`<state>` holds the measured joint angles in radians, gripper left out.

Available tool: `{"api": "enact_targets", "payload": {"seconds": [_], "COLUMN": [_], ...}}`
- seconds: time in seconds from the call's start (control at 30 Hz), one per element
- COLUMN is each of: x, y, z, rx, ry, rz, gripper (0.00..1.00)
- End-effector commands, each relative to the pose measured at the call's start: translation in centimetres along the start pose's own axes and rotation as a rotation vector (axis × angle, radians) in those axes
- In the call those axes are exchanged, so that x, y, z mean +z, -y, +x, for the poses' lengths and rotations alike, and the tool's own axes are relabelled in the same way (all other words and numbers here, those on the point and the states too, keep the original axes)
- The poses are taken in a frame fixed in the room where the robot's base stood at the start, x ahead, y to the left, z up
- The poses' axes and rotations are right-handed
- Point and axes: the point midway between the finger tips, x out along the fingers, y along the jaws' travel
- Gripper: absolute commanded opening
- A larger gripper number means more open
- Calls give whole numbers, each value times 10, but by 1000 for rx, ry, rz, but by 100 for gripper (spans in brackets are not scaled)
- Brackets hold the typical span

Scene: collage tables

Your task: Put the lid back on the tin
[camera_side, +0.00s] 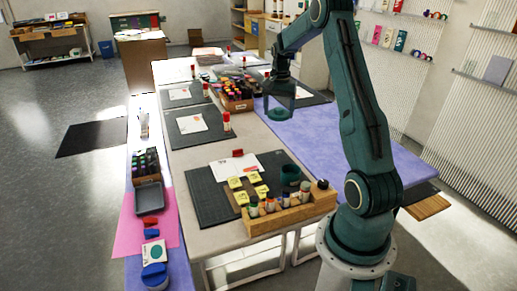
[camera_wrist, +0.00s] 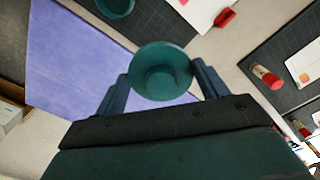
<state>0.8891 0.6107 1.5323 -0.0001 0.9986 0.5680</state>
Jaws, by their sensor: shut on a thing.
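My gripper (camera_wrist: 163,85) is shut on a round teal lid (camera_wrist: 163,70), which sits between its two fingers in the wrist view. In the side view my gripper (camera_side: 279,96) hangs in the air above the far part of the table, with the lid partly hidden under it. A teal tin (camera_side: 290,176) stands on the near dark cutting mat, behind the wooden rack and well below and nearer than my gripper. The tin also shows, cut off, at the top edge of the wrist view (camera_wrist: 115,6).
A wooden rack (camera_side: 290,214) with several small bottles stands at the table's near edge, close to the tin. Yellow notes (camera_side: 253,177) and papers lie left of the tin. A box of colourful supplies (camera_side: 236,101) stands left of my gripper. A purple cloth (camera_side: 335,140) covers the right side.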

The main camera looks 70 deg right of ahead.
Motion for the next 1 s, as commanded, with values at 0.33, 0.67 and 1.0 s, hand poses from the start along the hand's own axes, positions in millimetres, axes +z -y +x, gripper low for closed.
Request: {"api": "enact_targets", "payload": {"seconds": [0.33, 0.67, 1.0], "x": [18, 58, 96], "y": [-13, -43, -69], "z": [18, 53, 76], "rx": [2, 1, 0], "ry": [2, 3, 1], "rz": [1, 2, 3], "gripper": [51, 51, 51]}}
